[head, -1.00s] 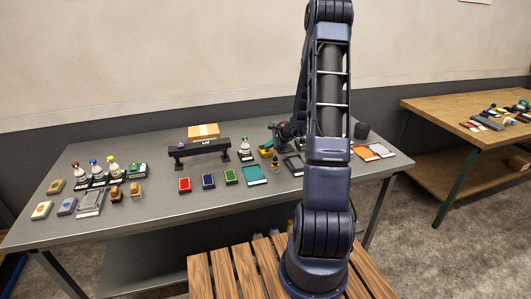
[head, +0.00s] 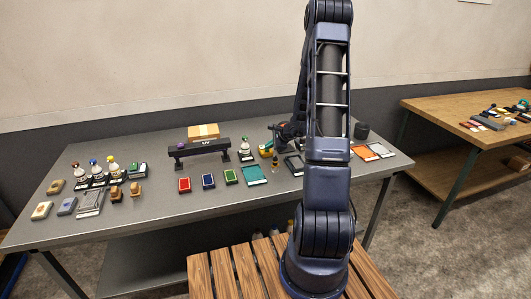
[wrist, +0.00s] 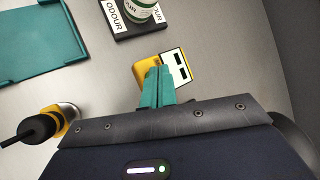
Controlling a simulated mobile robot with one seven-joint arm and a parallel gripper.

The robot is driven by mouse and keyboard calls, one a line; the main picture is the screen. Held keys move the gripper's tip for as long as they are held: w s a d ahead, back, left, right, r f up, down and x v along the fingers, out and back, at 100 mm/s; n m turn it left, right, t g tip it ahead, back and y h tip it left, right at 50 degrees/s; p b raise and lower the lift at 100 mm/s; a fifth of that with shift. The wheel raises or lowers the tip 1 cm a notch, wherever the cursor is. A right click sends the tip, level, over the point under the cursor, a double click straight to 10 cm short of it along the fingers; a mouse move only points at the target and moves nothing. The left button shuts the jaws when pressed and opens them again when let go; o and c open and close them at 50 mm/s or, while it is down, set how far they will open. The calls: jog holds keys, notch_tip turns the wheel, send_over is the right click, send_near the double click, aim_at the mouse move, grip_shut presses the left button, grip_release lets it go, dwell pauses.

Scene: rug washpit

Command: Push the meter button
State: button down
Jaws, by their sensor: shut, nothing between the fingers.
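The yellow meter (wrist: 176,66) with a white face and dark patches lies on the grey table in the wrist view. It also shows small in the head view (head: 265,152). My gripper (wrist: 157,88) is shut, its teal fingertips together and empty. The tips overlap the meter's near left part in the wrist view and hide some of it. I cannot tell whether they touch it. No button is clearly visible. In the head view my dark wrist is partly hidden behind my arm, beside the meter.
A bottle on a black odour stand (wrist: 135,16) is just beyond the meter. A teal tray (wrist: 40,38) lies to the left. A black UV bar (head: 199,148) stands further left on the table.

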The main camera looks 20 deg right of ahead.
aim_at(269, 151)
jog(key=shift+r, duration=0.55)
jog(key=shift+r, duration=3)
jog(key=shift+r, duration=0.1)
jog(key=s+a+r+n+g, duration=0.1)
jog(key=s+a+r+n, duration=0.4)
jog(key=s+r, duration=0.35)
jog(key=s+a+r+n+g, duration=0.2)
jog(key=s+a+r+n, duration=0.3)
jog(key=s+r, duration=0.35)
jog(key=s+d+r+n+h, duration=0.1)
jog(key=s+r+n+h, duration=0.2)
jog(key=s, duration=0.8)
jog(key=s+d+r+n+h, duration=0.2)
jog(key=s+r+n+h, duration=0.1)
jog(key=s, duration=0.8)
jog(key=r+n, duration=0.1)
jog(key=n, duration=0.1)
jog(key=shift+s+n+t, duration=0.3)
jog(key=shift+t, duration=0.1)
